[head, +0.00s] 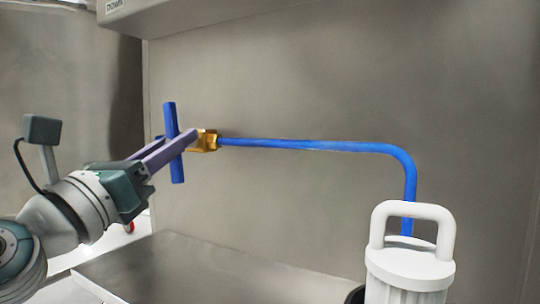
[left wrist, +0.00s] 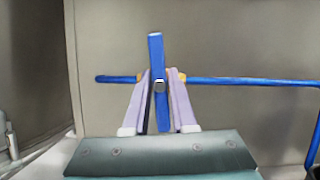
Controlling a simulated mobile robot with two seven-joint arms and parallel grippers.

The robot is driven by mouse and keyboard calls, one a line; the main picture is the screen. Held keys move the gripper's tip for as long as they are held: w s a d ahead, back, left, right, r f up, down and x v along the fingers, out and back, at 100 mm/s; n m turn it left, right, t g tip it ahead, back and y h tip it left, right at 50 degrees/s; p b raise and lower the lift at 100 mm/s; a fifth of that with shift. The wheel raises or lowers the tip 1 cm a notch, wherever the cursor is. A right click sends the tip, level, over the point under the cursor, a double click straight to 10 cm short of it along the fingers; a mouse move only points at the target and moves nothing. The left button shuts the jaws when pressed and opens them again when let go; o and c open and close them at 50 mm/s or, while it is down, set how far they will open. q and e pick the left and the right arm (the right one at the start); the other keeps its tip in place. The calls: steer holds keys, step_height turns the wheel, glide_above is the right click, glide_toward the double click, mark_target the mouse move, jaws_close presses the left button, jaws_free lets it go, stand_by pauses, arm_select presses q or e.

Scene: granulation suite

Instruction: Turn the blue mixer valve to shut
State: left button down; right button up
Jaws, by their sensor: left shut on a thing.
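The blue mixer valve handle (head: 174,165) is a flat bar that stands roughly upright, across the line of the pipe. It sits at the left of the brass valve body (head: 208,141), on the blue pipe (head: 300,145). My left gripper (head: 178,140) is shut on the handle near its middle. In the left wrist view the handle (left wrist: 155,50) stands upright between the two purple fingers, its upper end above the fingertips (left wrist: 160,82). The fingers hide part of the brass body there. My right gripper is not in view.
A white ribbed canister with a loop handle (head: 410,265) stands at the lower right, in front of the pipe's downward bend. A grey metal surface (head: 220,270) lies below the valve. The grey wall panel (head: 300,90) rises behind the pipe.

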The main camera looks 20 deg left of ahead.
arm_select(q)
steer(key=shift+m+h+b, duration=0.3)
steer(key=shift+m+h, duration=0.1)
steer(key=shift+m, duration=0.4)
steer(key=c, duration=0.7)
jaws_free()
steer(key=v, duration=1)
steer(key=shift+a, duration=0.1)
